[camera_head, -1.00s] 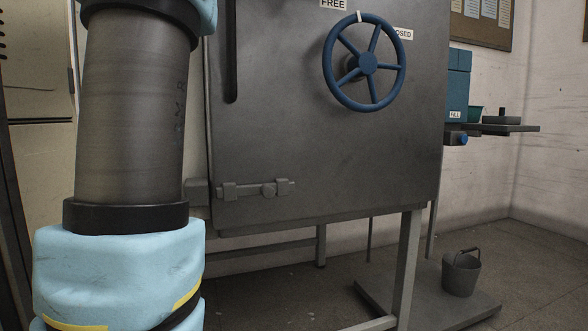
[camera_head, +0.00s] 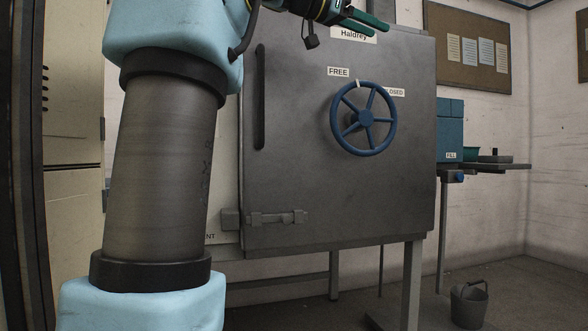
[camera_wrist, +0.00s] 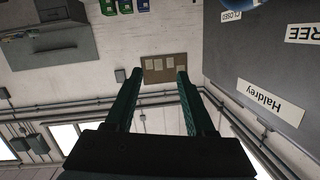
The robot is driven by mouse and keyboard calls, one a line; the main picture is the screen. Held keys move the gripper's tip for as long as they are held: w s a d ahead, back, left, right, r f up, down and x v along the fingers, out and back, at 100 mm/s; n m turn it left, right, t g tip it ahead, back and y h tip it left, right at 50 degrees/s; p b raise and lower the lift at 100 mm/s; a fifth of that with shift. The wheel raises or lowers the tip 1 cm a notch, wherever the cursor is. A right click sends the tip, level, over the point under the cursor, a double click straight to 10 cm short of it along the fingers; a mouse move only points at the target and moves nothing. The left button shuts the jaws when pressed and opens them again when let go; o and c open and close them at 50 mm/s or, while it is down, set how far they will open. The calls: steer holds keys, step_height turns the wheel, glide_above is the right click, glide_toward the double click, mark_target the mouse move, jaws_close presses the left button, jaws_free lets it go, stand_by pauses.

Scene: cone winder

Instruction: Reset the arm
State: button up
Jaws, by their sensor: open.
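My gripper (camera_head: 368,20) is at the top of the head view, in front of the upper part of the grey machine cabinet, by the "Haldrey" label (camera_head: 354,34). Its two green fingers (camera_wrist: 157,95) are spread apart in the wrist view, with nothing between them. My arm rises at the left of the head view and partly hides the cabinet's left side. The wrist view looks past the fingers to the wall and a notice board (camera_wrist: 164,69), and appears turned over.
The grey cabinet (camera_head: 300,180) carries a blue handwheel (camera_head: 365,117) and a bolt latch (camera_head: 277,217). A blue box marked FILL (camera_head: 450,125) and a shelf (camera_head: 500,166) are at the right. A bucket (camera_head: 469,305) stands on the floor at lower right.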

steer(key=w+a+f+n+y, duration=0.2)
steer(key=a+f+n+y, duration=0.1)
steer(key=f, duration=0.9)
steer(key=w+a+f+n+y, duration=0.2)
steer(key=a+f+n+y, duration=0.15)
steer(key=f, duration=0.75)
steer(key=w+a+f+n+y, duration=0.2)
steer(key=a+f+n, duration=0.2)
steer(key=f, duration=0.8)
steer(key=s+a+f+n+g+y, duration=0.1)
steer(key=s+a+f+y, duration=0.1)
steer(key=s+a+f, duration=0.6)
steer(key=s+a+f+n+g+y, duration=0.1)
steer(key=s+f+n+g+y, duration=0.1)
steer(key=s+f, duration=0.75)
steer(key=s+a+f+n+g+y, duration=0.15)
steer(key=s+a+f, duration=0.35)
steer(key=f, duration=0.7)
step_height(320, 180, up, 34)
steer(key=w+p, duration=0.1)
steer(key=p, duration=3.2)
steer(key=shift+d+f+y, duration=0.2)
steer(key=shift+y, duration=0.2)
steer(key=shift+w, duration=0.1)
